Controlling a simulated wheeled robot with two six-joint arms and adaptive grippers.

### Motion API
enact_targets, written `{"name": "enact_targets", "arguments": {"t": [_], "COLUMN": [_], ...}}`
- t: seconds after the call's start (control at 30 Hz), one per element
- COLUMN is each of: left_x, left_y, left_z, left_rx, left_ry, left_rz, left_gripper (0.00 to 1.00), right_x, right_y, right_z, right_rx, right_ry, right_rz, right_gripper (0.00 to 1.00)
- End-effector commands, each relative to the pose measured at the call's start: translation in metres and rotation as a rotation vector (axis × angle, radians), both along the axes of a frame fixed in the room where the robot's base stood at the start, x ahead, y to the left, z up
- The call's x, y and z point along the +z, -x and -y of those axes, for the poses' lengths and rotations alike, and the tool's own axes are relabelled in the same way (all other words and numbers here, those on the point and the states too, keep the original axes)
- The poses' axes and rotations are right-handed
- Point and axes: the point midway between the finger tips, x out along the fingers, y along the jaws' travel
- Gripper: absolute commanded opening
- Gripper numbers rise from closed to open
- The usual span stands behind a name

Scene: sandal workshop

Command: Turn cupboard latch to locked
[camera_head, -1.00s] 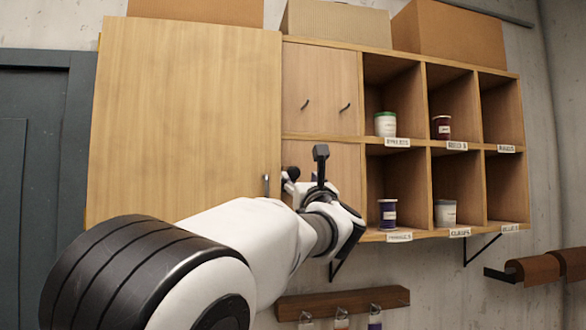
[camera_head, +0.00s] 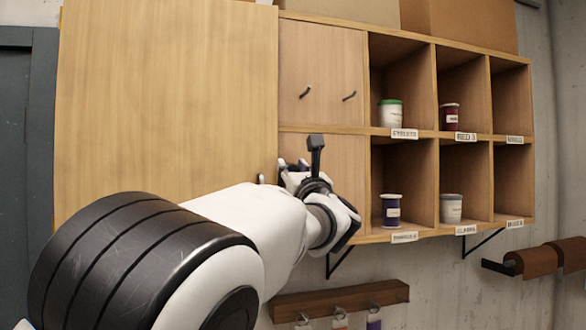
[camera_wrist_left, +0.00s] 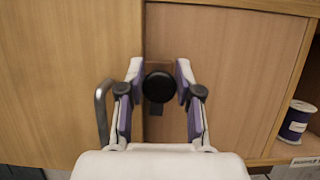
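The cupboard door (camera_head: 165,100) is a large pale wood panel at the left and looks shut. The latch (camera_wrist_left: 160,86) is a round black knob near the seam beside the door, with a small dark piece below it. My left gripper (camera_wrist_left: 160,72) is open, with one finger on each side of the knob. I cannot tell if the fingers touch it. In the head view my left gripper (camera_head: 290,172) hides the latch. A grey door handle (camera_wrist_left: 103,110) stands just left of the gripper. My right gripper is not in view.
Open cubbies hold tubs and spools, such as a purple spool (camera_head: 391,210) right of my gripper. A wooden rail (camera_head: 340,300) hangs below. Boxes (camera_head: 460,22) stand on top.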

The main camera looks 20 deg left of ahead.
Motion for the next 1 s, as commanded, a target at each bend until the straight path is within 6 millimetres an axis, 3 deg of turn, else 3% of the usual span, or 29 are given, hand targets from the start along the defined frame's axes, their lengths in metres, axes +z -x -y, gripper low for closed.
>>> {"name": "enact_targets", "arguments": {"t": [0.57,1.0], "left_x": [-0.005,-0.005], "left_y": [-0.002,-0.002], "left_z": [0.000,0.001], "left_rx": [-0.004,-0.003], "left_ry": [-0.061,-0.341], "left_rz": [-0.046,-0.237], "left_gripper": [0.00,0.00], "right_x": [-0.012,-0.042], "right_y": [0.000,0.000], "right_z": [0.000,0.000], "right_rx": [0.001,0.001], "right_ry": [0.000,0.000], "right_rz": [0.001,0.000], "right_gripper": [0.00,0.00]}}
